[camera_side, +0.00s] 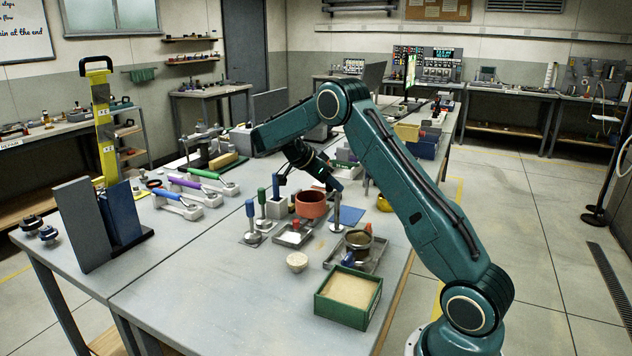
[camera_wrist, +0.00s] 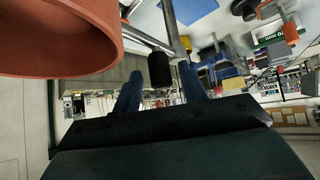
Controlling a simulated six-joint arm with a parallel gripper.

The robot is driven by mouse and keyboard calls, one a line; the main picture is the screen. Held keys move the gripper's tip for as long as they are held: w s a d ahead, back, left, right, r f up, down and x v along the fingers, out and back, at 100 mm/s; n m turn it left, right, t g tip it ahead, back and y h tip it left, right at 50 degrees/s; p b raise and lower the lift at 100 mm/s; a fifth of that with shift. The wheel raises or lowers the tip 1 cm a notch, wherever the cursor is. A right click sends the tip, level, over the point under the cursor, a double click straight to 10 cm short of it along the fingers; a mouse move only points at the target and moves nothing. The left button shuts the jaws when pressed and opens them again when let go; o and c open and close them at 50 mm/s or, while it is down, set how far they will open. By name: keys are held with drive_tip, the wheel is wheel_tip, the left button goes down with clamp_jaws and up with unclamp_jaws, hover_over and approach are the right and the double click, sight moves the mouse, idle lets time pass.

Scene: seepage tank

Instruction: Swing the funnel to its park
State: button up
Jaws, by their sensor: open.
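No part is plainly a funnel. A terracotta-red round vessel (camera_side: 311,205) stands near the middle of the table, and its rim (camera_wrist: 60,45) fills the upper left of the wrist view. A metal post (camera_side: 336,213) stands just right of it. In the wrist view a silver rod (camera_wrist: 148,37) meets the post, with a short black knob (camera_wrist: 160,70) close by. My gripper (camera_side: 332,183) is above the post, beside the red vessel. In the wrist view my gripper (camera_wrist: 159,72) is open, its blue fingers on either side of the knob; contact cannot be told.
A metal tray (camera_side: 337,262) with a brown round cup (camera_side: 358,239) lies to the right. A green box of sand (camera_side: 348,296) and a pale bowl (camera_side: 297,262) stand in front. Green- and blue-handled tools (camera_side: 262,213) crowd the left. The front-left tabletop is clear.

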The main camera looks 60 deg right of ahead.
drive_tip(key=shift+s, duration=0.1)
drive_tip(key=s+d+n+t+h, duration=0.15)
drive_tip(key=s+n+t, duration=0.25)
drive_tip(key=n+t, duration=0.45)
drive_tip(key=s+a+r+n, duration=0.2)
drive_tip(key=a+r, duration=0.8)
drive_tip(key=s+a+r+n+t+y, duration=0.1)
drive_tip(key=s+a+n+y, duration=0.1)
drive_tip(key=a, duration=0.6)
drive_tip(key=s+a+n+t+y, duration=0.1)
drive_tip(key=s+a+n+y, duration=0.2)
drive_tip(key=a+n, duration=0.3)
drive_tip(key=shift+s+a+r+y, duration=0.35)
drive_tip(key=shift+s+a, duration=0.35)
drive_tip(key=shift+a, duration=0.55)
